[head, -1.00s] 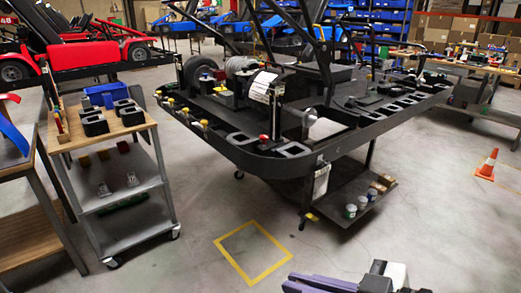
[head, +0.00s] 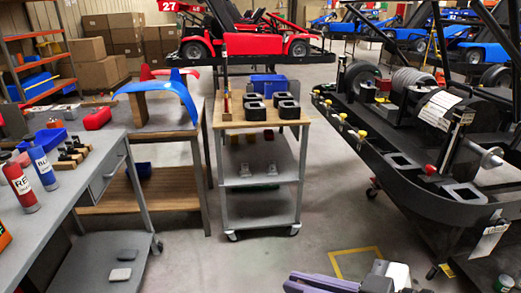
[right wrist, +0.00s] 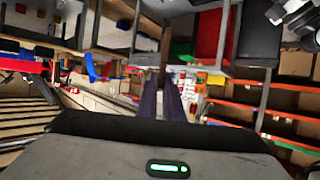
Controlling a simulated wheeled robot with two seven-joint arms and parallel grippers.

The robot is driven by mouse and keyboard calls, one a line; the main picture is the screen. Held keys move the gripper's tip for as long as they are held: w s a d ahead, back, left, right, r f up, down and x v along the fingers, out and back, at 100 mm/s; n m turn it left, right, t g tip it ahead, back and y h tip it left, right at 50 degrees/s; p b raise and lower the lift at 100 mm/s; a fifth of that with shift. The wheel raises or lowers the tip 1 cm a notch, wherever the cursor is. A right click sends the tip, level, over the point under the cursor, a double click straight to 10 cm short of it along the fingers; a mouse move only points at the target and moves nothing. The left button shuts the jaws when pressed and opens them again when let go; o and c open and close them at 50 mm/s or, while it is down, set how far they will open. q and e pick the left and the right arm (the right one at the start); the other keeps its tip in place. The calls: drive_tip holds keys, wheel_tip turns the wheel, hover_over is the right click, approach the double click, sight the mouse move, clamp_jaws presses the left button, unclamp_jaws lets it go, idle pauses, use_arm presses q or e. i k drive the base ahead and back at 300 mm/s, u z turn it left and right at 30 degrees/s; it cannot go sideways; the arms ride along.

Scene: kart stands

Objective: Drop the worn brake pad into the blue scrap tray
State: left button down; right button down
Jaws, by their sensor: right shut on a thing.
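My right gripper (head: 296,282) shows at the bottom edge of the head view, its purple fingers pointing left. In the right wrist view its fingers (right wrist: 161,101) are close together on a thin dark brown piece (right wrist: 164,58), seen edge-on, which seems to be the worn brake pad. The pad cannot be made out in the head view. A blue tray (head: 269,86) stands at the back of the wooden-topped trolley, well beyond the gripper. Another blue tray (head: 49,138) is on the left bench; I cannot tell which is for scrap. My left gripper is out of view.
The trolley (head: 228,122) carries several black blocks in front of its tray. The grey left bench (head: 88,170) holds red and blue bottles (head: 22,188). A black kart stand (head: 400,172) fills the right. Bare floor lies between, with a yellow outline (head: 357,262).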

sight(44, 141)
drive_tip(key=i, duration=3.1)
drive_tip(key=z, duration=5.05)
